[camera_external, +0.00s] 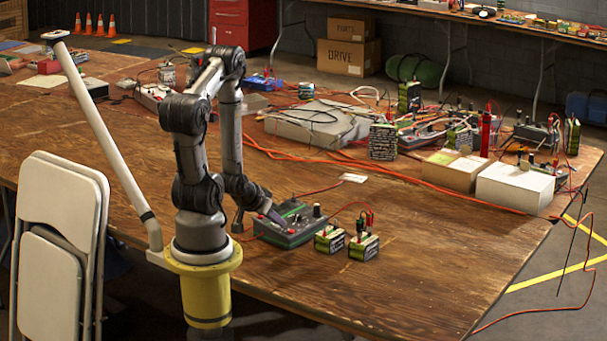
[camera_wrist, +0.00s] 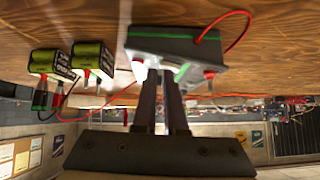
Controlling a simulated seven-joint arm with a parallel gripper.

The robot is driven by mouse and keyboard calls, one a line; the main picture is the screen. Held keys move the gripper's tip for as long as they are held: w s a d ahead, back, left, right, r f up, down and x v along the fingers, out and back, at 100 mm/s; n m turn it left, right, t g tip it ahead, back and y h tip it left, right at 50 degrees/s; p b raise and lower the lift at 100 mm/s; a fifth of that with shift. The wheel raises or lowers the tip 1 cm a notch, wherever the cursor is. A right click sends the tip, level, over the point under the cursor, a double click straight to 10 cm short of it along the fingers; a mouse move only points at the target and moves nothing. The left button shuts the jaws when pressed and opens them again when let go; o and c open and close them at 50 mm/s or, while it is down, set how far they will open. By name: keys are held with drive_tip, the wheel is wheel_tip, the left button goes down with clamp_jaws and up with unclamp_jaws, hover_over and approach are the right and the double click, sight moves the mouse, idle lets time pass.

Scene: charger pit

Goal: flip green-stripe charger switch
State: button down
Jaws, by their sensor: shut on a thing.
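The grey charger (camera_external: 296,235) with a green stripe sits near the front middle of the table, beside my base. It also shows upside down in the wrist view (camera_wrist: 165,44), with a green edge and red knobs. My gripper (camera_external: 272,214) is low at the charger's top face. In the wrist view its two dark fingers (camera_wrist: 163,76) point at the charger's face and are close together, shut on the switch. The switch itself is hidden between the fingertips, so its position cannot be seen.
Two green-and-black batteries (camera_external: 329,239) (camera_external: 364,246) stand just right of the charger, with red and black clips. A red cable (camera_external: 345,206) arches from the charger. Orange cables (camera_external: 400,177) cross the table behind. A white box (camera_external: 515,187) and a tan box (camera_external: 453,170) stand at right.

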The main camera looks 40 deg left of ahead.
drive_tip(key=shift+s+d+f, duration=0.1)
drive_tip(key=shift+s+f, duration=0.1)
drive_tip(key=shift+f, duration=0.25)
drive_tip(key=shift+a+r, duration=0.1)
drive_tip(key=shift+a, duration=0.75)
drive_tip(key=shift+r, duration=0.35)
drive_tip(key=r, duration=0.4)
drive_tip(key=shift+w+d+r, duration=0.15)
drive_tip(key=shift+w+r, duration=0.15)
drive_tip(key=shift+w, duration=0.05)
drive_tip(key=v, duration=0.9)
drive_tip(key=shift+s+r, duration=0.2)
drive_tip(key=shift+s, duration=0.05)
drive_tip(key=shift+d, duration=0.1)
